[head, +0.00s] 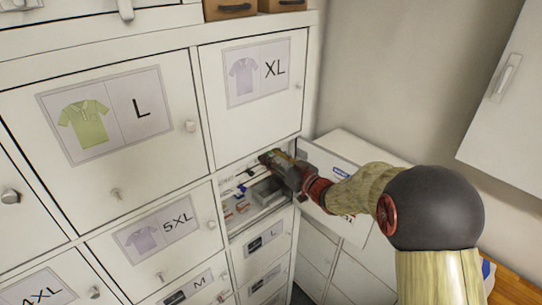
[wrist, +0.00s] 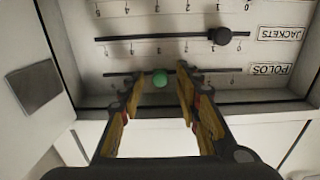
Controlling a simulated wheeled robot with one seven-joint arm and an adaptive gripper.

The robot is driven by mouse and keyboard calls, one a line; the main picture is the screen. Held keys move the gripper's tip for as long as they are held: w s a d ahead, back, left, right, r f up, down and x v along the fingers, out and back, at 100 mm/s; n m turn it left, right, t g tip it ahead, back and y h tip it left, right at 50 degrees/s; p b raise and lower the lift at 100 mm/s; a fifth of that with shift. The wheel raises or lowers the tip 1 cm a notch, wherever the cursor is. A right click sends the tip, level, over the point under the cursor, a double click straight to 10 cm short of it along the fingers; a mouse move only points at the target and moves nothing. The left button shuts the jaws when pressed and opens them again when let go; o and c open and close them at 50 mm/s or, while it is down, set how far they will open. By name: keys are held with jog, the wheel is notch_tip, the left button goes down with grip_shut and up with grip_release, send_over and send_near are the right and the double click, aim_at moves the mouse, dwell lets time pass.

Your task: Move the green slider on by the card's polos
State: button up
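In the wrist view the green slider (wrist: 160,78) is a round knob on the lower dark rail, beside the upside-down POLOS label (wrist: 271,69). My gripper (wrist: 157,84) is open, with one finger on each side of the slider and a visible gap to both. In the head view my gripper (head: 272,160) reaches into the open compartment below the XL door. I cannot make out the task's card for certain.
A black slider (wrist: 221,36) sits on the parallel rail by the JACKETS label (wrist: 293,33). A grey plate (wrist: 35,87) is on the left. Closed doors surround the compartment: the L door with a green polo (head: 99,115) and the XL door (head: 254,85). Small items lie inside the compartment (head: 240,207).

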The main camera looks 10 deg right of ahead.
jog(key=v, duration=1.2)
jog(key=shift+w, duration=0.1)
jog(key=s+d+f+m+g+h+b, duration=0.3)
jog(key=s+d+f+m+h+b, duration=0.3)
jog(key=s+d+h+b, duration=0.5)
jog(key=s+a+f+g+b, duration=0.2)
jog(key=s+f+b, duration=0.1)
jog(key=s, duration=0.5)
jog(key=s+a+f+g+b, duration=0.2)
jog(key=s+f, duration=0.2)
jog(key=s, duration=0.3)
jog(key=s+a+f+g+y+b, duration=0.1)
jog(key=s+a+f+g+b, duration=0.1)
jog(key=s, duration=0.6)
notch_tip(320, 180, down, 3)
jog(key=shift+s+a+r+m+b, duration=0.15)
jog(key=shift+s+a+m+b, duration=0.25)
jog(key=shift+b, duration=0.45)
